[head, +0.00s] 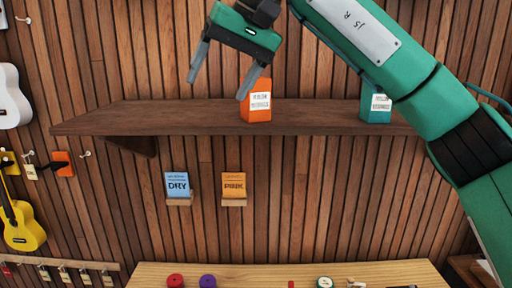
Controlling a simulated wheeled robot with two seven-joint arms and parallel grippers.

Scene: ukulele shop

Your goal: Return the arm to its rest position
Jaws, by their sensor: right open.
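My right gripper (219,84) is in the upper middle of the head view, on the green arm that comes in from the right. Its two grey fingers are spread apart and point down, with nothing between them. The right fingertip is close to an orange box (257,108) with a white label, which stands upright on the dark wooden shelf (180,118). I cannot tell whether they touch. A teal box (376,110) stands on the shelf further right, partly hidden by my arm. My left gripper is not in view.
Below the shelf, a blue packet (177,184) and an orange packet (233,185) rest on small wall ledges. A light wooden table (250,271) at the bottom holds small round items. Ukuleles and hooks hang at the left. The shelf's left part is clear.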

